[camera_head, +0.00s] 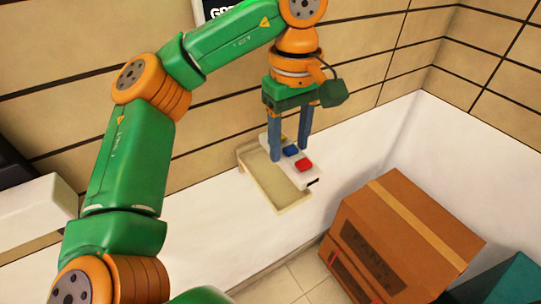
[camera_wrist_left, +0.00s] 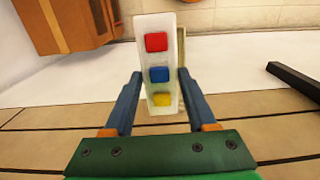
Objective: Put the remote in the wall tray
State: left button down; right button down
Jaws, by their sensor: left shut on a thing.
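The remote (camera_wrist_left: 158,71) is a white bar with red, blue and yellow buttons. My left gripper (camera_wrist_left: 157,86) is shut on it, with the blue fingers on its two long sides. In the head view, the left gripper (camera_head: 290,155) points down and holds the remote (camera_head: 312,178) over the wall tray (camera_head: 262,183). The tray is a cream, shallow, open box against the white lower wall. I cannot tell whether the remote touches the tray. Part of the tray is hidden behind the remote and fingers. My right gripper is not in view.
A brown cardboard box (camera_head: 410,235) stands on the floor to the right of the tray. A dark sign (camera_head: 208,10) is on the tiled wall behind my left arm. A green object (camera_head: 510,280) is at the lower right. Tiled floor (camera_head: 285,285) shows below the tray.

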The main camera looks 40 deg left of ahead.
pick_arm(q)
jog(key=a+f, duration=0.2)
jog(key=w+a+f, duration=0.1)
jog(key=a+f, duration=0.1)
jog(key=shift+f+p, duration=0.3)
jog(key=shift+p, duration=0.05)
notch_tip(320, 180, down, 3)
jog(key=shift+a+r+p, duration=0.1)
jog(key=shift+r+p, duration=0.05)
jog(key=shift+p, duration=0.3)
jog(key=shift+f, duration=0.45)
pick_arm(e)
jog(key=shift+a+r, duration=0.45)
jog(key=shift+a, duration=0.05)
pick_arm(q)
jog(key=shift+f, duration=0.1)
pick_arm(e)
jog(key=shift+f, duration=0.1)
pick_arm(q)
jog(key=shift+c, duration=1)
grip_release()
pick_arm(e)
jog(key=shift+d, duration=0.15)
